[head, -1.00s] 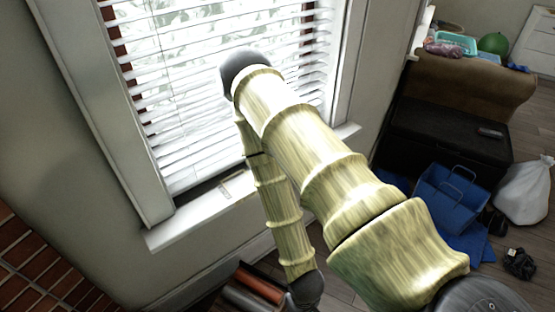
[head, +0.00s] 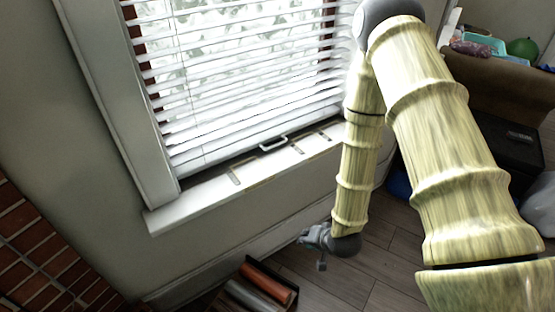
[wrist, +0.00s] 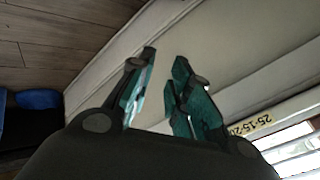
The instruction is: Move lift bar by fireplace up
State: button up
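The lift bar (head: 273,143) is a small white handle at the bottom edge of the lowered white window blinds (head: 240,75), just above the sill. In the head view my gripper (head: 314,240) is below the sill, lower and to the right of the lift bar, apart from it. The wrist view shows my gripper's two green-padded fingers (wrist: 160,78) standing apart with nothing between them. The lift bar is not seen in the wrist view.
The white window sill (head: 195,205) juts out below the blinds. A box with rolled items (head: 262,288) stands on the floor at the bottom. Brick (head: 40,255) is at lower left. A tape label (wrist: 250,126) shows in the wrist view near the window.

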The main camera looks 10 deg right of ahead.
jog(key=w+r+m+t+y+b, duration=0.1)
jog(key=w+r+m+t+b, duration=0.3)
jog(key=w, duration=0.8)
jog(key=m+t+y+b, duration=0.3)
jog(key=t+b, duration=0.1)
jog(key=b, duration=0.1)
send_near(276, 155)
notch_tip(276, 155, up, 4)
jog(key=x, duration=0.6)
jog(key=b+x, duration=0.1)
jog(key=x, duration=0.3)
jog(key=shift+f, duration=0.4)
grip_shut()
